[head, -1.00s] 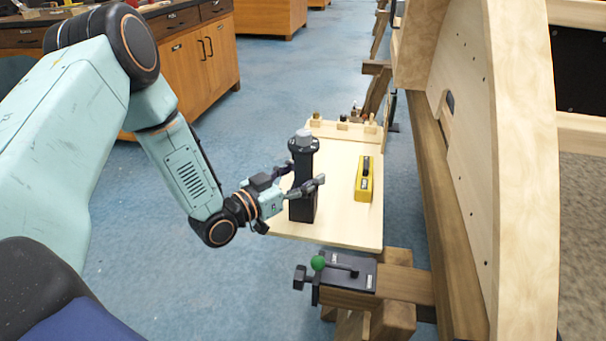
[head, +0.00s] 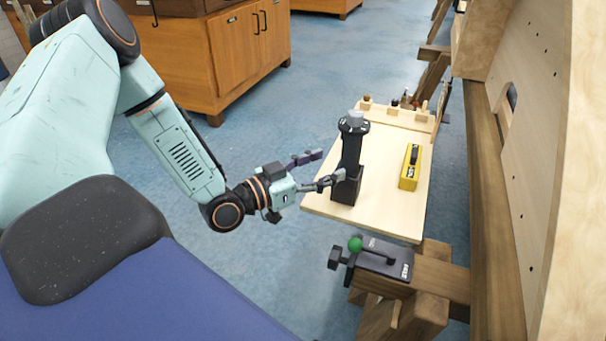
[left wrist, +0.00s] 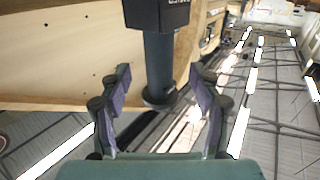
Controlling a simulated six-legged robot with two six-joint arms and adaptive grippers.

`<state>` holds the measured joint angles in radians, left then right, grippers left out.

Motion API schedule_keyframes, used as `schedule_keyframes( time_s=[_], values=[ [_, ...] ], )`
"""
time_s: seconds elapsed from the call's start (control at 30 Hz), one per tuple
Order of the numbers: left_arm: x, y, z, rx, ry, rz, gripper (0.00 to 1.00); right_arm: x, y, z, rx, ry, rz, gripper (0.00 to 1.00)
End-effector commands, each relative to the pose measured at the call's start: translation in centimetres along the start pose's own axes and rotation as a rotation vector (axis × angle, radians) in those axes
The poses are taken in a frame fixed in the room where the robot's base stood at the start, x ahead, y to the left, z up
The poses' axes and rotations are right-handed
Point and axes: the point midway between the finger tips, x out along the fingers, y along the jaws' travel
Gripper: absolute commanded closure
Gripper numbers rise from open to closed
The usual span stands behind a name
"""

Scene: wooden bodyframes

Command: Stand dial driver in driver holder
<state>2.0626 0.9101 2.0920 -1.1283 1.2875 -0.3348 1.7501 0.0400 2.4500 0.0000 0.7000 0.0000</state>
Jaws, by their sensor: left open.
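The dial driver (head: 351,148) is a dark cylinder with a grey cap on top. It stands upright with its lower end in the driver holder (head: 346,189), a black square block on the pale board. My left gripper (head: 326,165) is open, just left of the driver in the head view. One fingertip overlaps the holder's edge in the picture; I cannot tell if it touches. In the left wrist view the driver (left wrist: 159,65) hangs upside down between the line of the two spread fingers (left wrist: 160,76), under the labelled holder (left wrist: 157,14). My right gripper is not in view.
A yellow tool (head: 410,167) lies right of the holder on the board (head: 385,215). A rack with small items (head: 395,113) lines the board's back edge. A green-knobbed clamp (head: 375,258) sits in front. A large wooden frame (head: 515,150) stands at the right.

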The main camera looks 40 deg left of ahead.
Motion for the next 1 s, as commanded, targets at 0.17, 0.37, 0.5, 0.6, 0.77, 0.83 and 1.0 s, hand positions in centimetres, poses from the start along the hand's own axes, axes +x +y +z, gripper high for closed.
schedule_keyframes(
  time_s=[0.17,0.37,0.5,0.6,0.77,0.83,1.0],
  values=[
    [-1.6,-0.1,-0.1,-0.004,0.004,-0.004,0.37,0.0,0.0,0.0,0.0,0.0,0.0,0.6],
    [-2.7,-0.3,-0.1,-0.003,0.003,-0.006,0.37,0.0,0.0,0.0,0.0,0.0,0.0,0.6],
    [-3.3,-0.4,-0.1,-0.005,0.001,-0.008,0.37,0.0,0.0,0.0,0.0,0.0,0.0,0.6],
    [-3.8,-0.4,-0.1,-0.005,0.0,-0.008,0.37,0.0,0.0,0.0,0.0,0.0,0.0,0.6],
    [-4.3,-0.3,-0.1,-0.005,0.002,-0.006,0.37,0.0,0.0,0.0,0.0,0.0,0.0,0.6],
    [-4.5,-0.2,-0.1,-0.004,0.003,-0.005,0.37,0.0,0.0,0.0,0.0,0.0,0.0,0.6],
    [-4.8,0.0,-0.1,-0.001,0.004,-0.001,0.37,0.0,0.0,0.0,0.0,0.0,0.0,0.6]
  ],
)
